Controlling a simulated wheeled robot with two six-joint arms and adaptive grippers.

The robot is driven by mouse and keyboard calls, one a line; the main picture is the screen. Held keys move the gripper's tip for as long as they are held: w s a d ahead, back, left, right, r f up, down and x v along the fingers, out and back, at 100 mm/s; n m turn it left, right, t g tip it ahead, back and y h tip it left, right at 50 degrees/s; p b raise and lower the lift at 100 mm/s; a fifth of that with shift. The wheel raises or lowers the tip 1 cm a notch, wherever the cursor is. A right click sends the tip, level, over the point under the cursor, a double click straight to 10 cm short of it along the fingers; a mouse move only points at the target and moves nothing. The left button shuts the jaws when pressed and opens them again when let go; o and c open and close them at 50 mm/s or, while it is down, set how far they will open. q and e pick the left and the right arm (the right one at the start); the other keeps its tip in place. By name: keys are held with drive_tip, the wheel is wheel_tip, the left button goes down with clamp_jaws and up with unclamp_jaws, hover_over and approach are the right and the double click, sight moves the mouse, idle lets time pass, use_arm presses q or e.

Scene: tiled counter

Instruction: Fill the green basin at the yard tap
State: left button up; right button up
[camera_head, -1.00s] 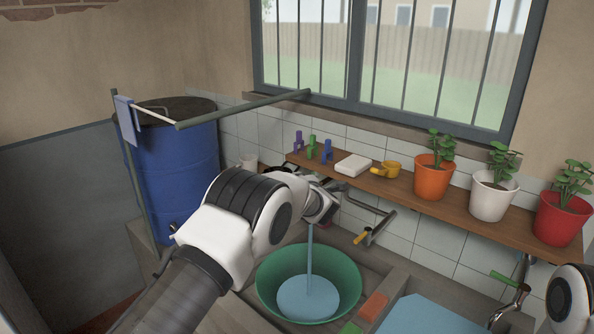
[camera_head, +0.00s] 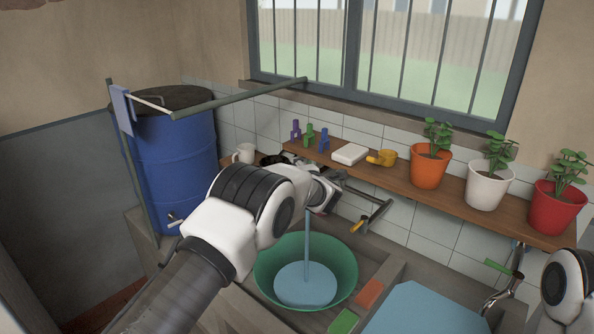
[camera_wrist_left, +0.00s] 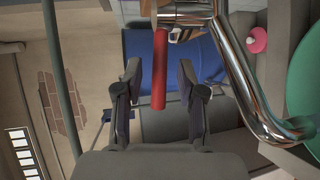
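The green basin (camera_head: 347,262) stands in the trough below the tap, with water (camera_head: 303,286) in its bottom. A thin stream of water (camera_head: 308,235) falls into it. My left gripper (camera_head: 330,195) is beside the tap at the wall, partly hidden by my arm in the head view. In the left wrist view the left gripper (camera_wrist_left: 160,92) is open, its fingers on either side of the red tap handle (camera_wrist_left: 159,75) with gaps showing. The chrome spout (camera_wrist_left: 240,80) curves down to the right, towards the basin's edge (camera_wrist_left: 303,85). My right gripper is out of the head view.
A second tap with a green handle (camera_head: 498,267) is at the right, above a blue surface (camera_head: 425,310). Red (camera_head: 369,293) and green (camera_head: 343,321) blocks lie beside the basin. A shelf (camera_head: 400,186) holds potted plants above. A blue barrel (camera_head: 175,160) stands left.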

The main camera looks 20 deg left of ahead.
use_arm(q)
drive_tip(key=v, duration=0.7)
drive_tip(key=shift+s+d+r, duration=0.15)
drive_tip(key=shift+s+d, duration=0.1)
drive_tip(key=shift+d, duration=0.05)
drive_tip(key=shift+w+a, duration=0.15)
idle(6.4)
